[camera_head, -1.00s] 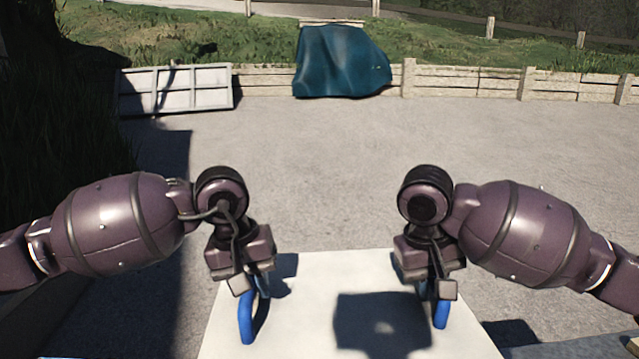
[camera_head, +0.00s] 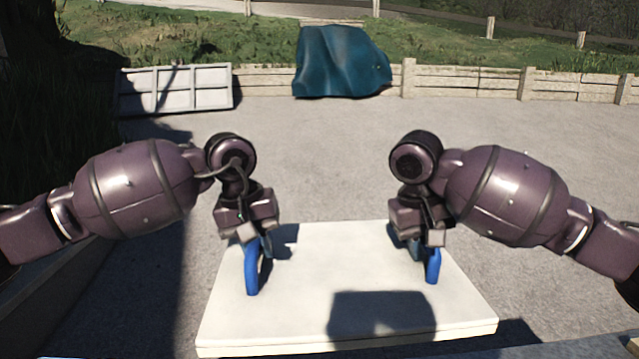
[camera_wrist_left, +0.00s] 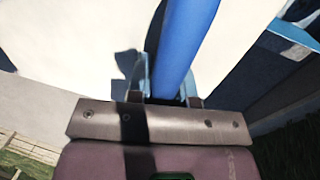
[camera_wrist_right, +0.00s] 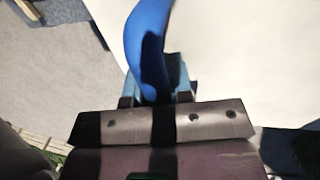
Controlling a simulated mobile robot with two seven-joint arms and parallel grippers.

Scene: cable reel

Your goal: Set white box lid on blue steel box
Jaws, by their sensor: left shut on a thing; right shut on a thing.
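The white box lid (camera_head: 330,260) is a flat slab with a blue bar handle (camera_head: 252,268) on its left side and another blue handle (camera_head: 433,266) on its right. My left gripper (camera_head: 262,244) is shut on the left handle, which also shows in the left wrist view (camera_wrist_left: 183,45). My right gripper (camera_head: 416,246) is shut on the right handle, seen too in the right wrist view (camera_wrist_right: 148,45). The lid looks about level. A blue rim (camera_wrist_left: 292,38), apparently of the blue steel box, shows beside the lid in the left wrist view; most of the box is out of view.
Beyond the lid is open grey paving (camera_head: 320,150). A teal covered heap (camera_head: 340,62) and a pale framed panel (camera_head: 175,90) stand at the back by a low wooden fence (camera_head: 470,82). A small yellow thing shows at the lower right corner.

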